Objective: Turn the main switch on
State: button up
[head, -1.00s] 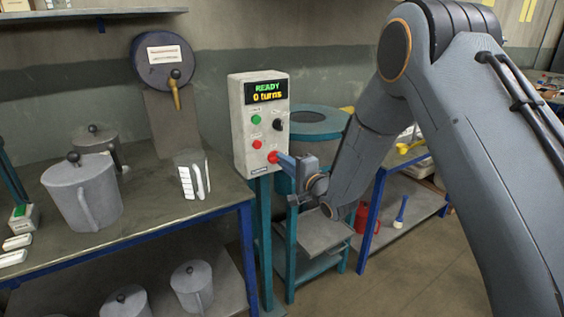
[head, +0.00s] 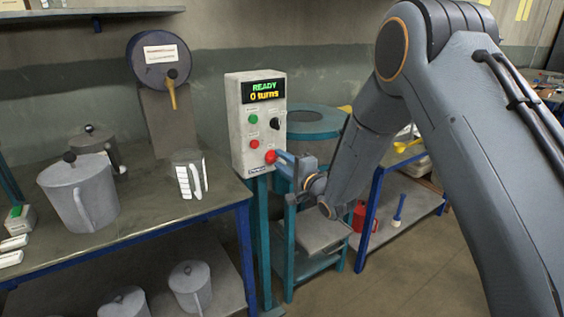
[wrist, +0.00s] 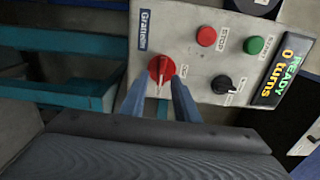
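The red rotary switch (head: 270,157) sits low on the front of the grey control box (head: 240,134). In the wrist view the red switch (wrist: 161,69) shows a white mark lying roughly along my fingers, sideways across the panel. My gripper (head: 281,163) is just in front of the switch. In the wrist view the two blue fingers of my gripper (wrist: 157,90) are apart, with the switch just ahead and between their tips. They do not appear closed on it; I cannot tell whether they touch it. The display (head: 264,91) reads "READY 0 turns".
The box also carries a green button (head: 253,118), a red button (head: 254,144) and a black knob (head: 275,123). A teal stand (head: 313,124) is behind my gripper. The workbench (head: 144,218) with metal pots (head: 79,194) is at left.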

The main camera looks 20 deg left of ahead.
jog(key=v, duration=0.7)
jog(key=shift+s+d+b, duration=0.25)
jog(key=shift+s+b, duration=0.05)
jog(key=shift+b, duration=0.15)
jog(key=shift+d, duration=0.1)
jog(key=s+d+f+n+g+h+p, duration=0.15)
jog(key=d+h, duration=0.45)
jog(key=d, duration=0.6)
jog(key=s+d+f+n+g+h, duration=0.1)
jog(key=s+d+n+g+h, duration=0.3)
jog(key=d, duration=0.9)
jog(key=s+d+n+g+h, duration=0.1)
jog(key=s+d, duration=0.3)
jog(key=s, duration=0.4)
jog(key=s+d+g+h, duration=0.1)
jog(key=s+d+g, duration=0.2)
jog(key=s, duration=0.6)
jog(key=s+d+n+g+h+p, duration=0.1)
jog(key=s+d+g, duration=0.1)
jog(key=s+d, duration=0.3)
jog(key=s, duration=0.4)
jog(key=shift+r+n+h, duration=0.35)
jog(key=shift+h, duration=0.05)
